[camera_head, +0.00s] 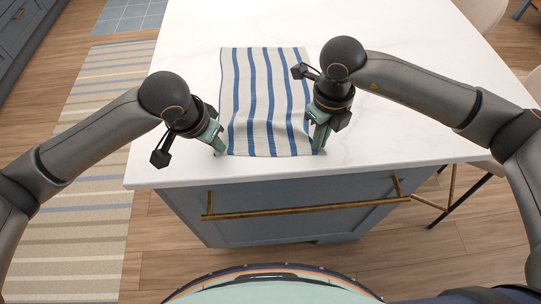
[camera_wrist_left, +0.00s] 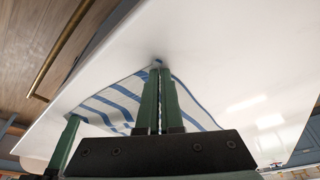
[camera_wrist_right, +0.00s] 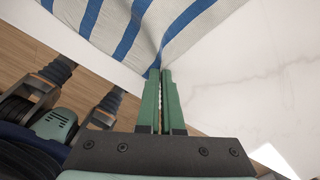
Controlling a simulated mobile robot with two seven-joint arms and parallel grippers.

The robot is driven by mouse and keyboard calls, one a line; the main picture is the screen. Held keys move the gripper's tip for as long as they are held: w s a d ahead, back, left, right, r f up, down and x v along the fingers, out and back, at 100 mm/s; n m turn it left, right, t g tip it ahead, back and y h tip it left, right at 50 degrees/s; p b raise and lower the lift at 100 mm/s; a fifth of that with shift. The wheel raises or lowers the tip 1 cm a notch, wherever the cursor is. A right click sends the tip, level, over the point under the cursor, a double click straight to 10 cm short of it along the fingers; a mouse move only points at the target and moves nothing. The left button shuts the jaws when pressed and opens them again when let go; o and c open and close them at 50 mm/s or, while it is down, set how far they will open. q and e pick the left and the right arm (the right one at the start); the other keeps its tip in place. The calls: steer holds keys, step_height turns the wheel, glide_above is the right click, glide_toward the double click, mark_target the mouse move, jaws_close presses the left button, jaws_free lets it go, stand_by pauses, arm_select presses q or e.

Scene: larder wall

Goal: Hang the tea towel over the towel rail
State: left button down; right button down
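The tea towel (camera_head: 265,95), white with blue stripes, lies spread on the white island top, its near edge close to the counter's front edge. My left gripper (camera_head: 221,149) is shut on its near left corner; the cloth bunches at the fingertips in the left wrist view (camera_wrist_left: 158,66). My right gripper (camera_head: 317,148) is shut on the near right corner, and the cloth gathers at its tips in the right wrist view (camera_wrist_right: 158,68). The brass towel rail (camera_head: 300,210) runs across the blue island front below the counter edge, bare. It also shows in the left wrist view (camera_wrist_left: 58,52).
The white countertop (camera_head: 410,135) is clear around the towel. Pale chairs (camera_head: 484,12) stand at the right. A striped rug (camera_head: 95,150) lies on the wooden floor at the left.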

arm_select(q)
steer(key=shift+a, duration=0.15)
arm_select(e)
steer(key=shift+d, duration=0.15)
